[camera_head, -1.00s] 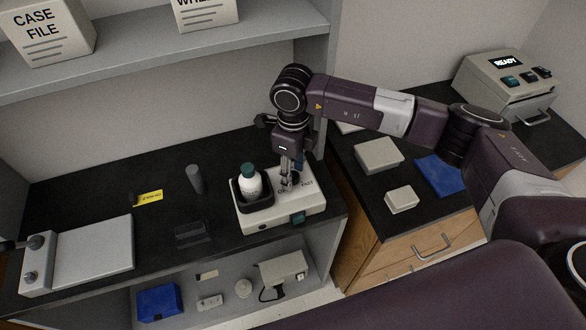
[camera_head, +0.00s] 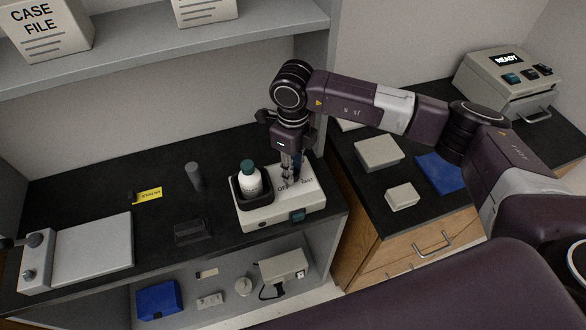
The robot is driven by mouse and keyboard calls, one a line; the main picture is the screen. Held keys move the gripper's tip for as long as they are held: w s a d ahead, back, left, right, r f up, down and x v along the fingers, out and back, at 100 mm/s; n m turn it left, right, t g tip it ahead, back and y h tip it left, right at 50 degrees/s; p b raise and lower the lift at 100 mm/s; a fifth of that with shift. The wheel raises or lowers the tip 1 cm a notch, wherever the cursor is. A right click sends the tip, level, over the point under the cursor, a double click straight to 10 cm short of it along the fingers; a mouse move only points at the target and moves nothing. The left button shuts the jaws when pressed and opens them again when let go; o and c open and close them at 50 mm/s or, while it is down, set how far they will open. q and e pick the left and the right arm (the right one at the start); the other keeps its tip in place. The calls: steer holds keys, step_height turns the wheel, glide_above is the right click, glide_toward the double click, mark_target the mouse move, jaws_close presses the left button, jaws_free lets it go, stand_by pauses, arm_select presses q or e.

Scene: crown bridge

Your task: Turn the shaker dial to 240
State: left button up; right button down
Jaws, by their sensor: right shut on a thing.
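A white bottle with a dark teal cap (camera_head: 250,182) stands in the black holder on the shaker's left side. My right gripper (camera_head: 292,178) points down over the right part of the shaker's top, beside lettering of which "OFF" and "FAST" can be read. It is shut on the dial, which its fingers mostly hide. The dial's setting cannot be read. My left gripper is not in view.
A flat grey device (camera_head: 90,250) sits at far left. Pale boxes (camera_head: 378,153) and a blue mat (camera_head: 440,172) are on the right counter.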

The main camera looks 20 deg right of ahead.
steer(key=shift+w+m+b, duration=0.1)
steer(key=shift+m+b, duration=0.6)
steer(key=shift+m, duration=0.4)
steer(key=m+b, duration=0.1)
steer(key=m, duration=0.2)
steer(key=shift+m+b, duration=0.3)
steer(key=shift+b, duration=0.05)
steer(key=m+b, duration=0.2)
steer(key=m, duration=0.3)
steer(key=m+b, duration=0.1)
steer(key=m, duration=0.8)
steer(key=shift+r+m, duration=0.15)
steer(key=shift+m, duration=0.25)
steer(key=c, duration=1.9)
jaws_free()
steer(key=shift+c, duration=0.2)
steer(key=o, duration=0.3)
